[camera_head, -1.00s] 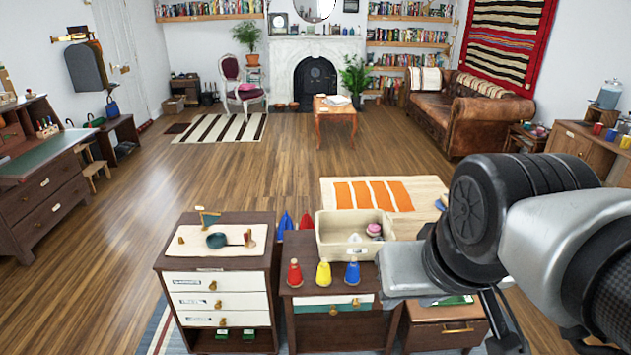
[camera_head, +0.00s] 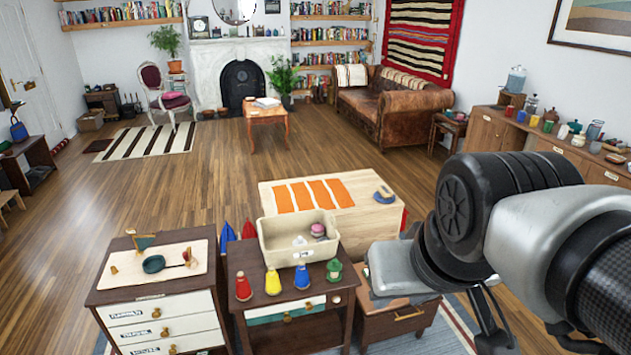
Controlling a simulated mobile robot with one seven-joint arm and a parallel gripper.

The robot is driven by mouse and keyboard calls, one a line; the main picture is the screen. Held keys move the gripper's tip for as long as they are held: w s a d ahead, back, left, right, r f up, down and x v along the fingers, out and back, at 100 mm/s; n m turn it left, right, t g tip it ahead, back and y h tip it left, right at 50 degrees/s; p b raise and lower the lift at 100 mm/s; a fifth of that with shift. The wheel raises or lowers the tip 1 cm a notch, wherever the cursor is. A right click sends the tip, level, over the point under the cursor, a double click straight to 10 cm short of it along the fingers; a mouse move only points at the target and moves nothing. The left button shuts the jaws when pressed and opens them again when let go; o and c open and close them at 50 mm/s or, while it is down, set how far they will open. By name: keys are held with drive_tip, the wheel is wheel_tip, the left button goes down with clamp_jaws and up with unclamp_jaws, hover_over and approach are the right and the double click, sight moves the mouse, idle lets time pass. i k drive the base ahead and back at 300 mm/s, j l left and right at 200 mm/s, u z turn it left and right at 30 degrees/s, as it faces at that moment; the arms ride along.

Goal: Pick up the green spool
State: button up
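The green spool (camera_head: 333,270) stands upright on the dark wooden cabinet (camera_head: 305,335) in the middle front. It is at the right end of a row with a red spool (camera_head: 243,287), a yellow spool (camera_head: 272,281) and a blue spool (camera_head: 301,276). A beige bin stands just behind it. My arm fills the lower right, with a grey block right of the green spool and apart from it in the picture. My gripper (camera_head: 494,335) seems to show as dark finger parts at the lower right; whether they are open or shut is unclear.
The beige bin (camera_head: 270,240) holds a pink item. A white-drawer cabinet (camera_head: 160,320) with small items stands to the left. A lower brown cabinet (camera_head: 400,323) is at the right, partly behind my arm. A pale wooden chest (camera_head: 350,222) stands behind. The floor beyond is open.

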sight(334, 266)
drive_tip(key=k+j+z, duration=0.15)
drive_tip(key=l+u, duration=0.25)
drive_tip(key=l, duration=0.35)
drive_tip(key=l+u, duration=0.25)
drive_tip(key=l, duration=0.35)
drive_tip(key=i, duration=0.6)
drive_tip(key=i+z, duration=0.15)
drive_tip(key=i, duration=0.25)
drive_tip(key=i+j+z, duration=0.2)
drive_tip(key=i, duration=0.15)
drive_tip(key=i+j+z, duration=0.15)
drive_tip(key=i, duration=0.25)
